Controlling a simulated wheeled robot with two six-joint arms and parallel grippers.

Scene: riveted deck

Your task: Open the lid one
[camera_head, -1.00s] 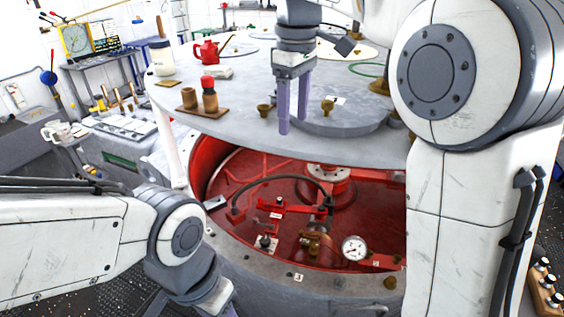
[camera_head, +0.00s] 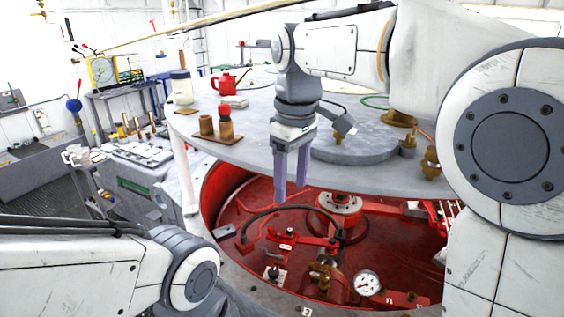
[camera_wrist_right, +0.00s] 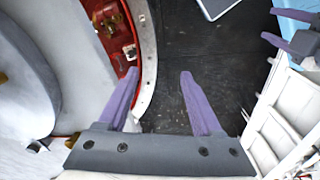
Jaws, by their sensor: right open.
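A large grey round lid (camera_head: 250,150) sits raised and offset above a round vessel with a red interior (camera_head: 240,212), leaving the front of the opening uncovered. A smaller round grey plate (camera_head: 350,143) lies on top of the lid. A brass fitting (camera_head: 431,160) stands at its right edge. My right gripper (camera_head: 291,192) points down, open and empty, overlapping the lid's front edge in the head view. In the right wrist view, its two purple fingers (camera_wrist_right: 158,75) are apart over dark floor beside the vessel's rim. My left gripper (camera_wrist_right: 268,24) shows at top right there, fingers apart.
On the lid stand a red kettle (camera_head: 225,83), a white jar (camera_head: 181,90) and a wooden board (camera_head: 218,138) with small containers. Inside the vessel are a gauge (camera_head: 367,283) and pipework. A bench (camera_head: 125,95) stands at the back left.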

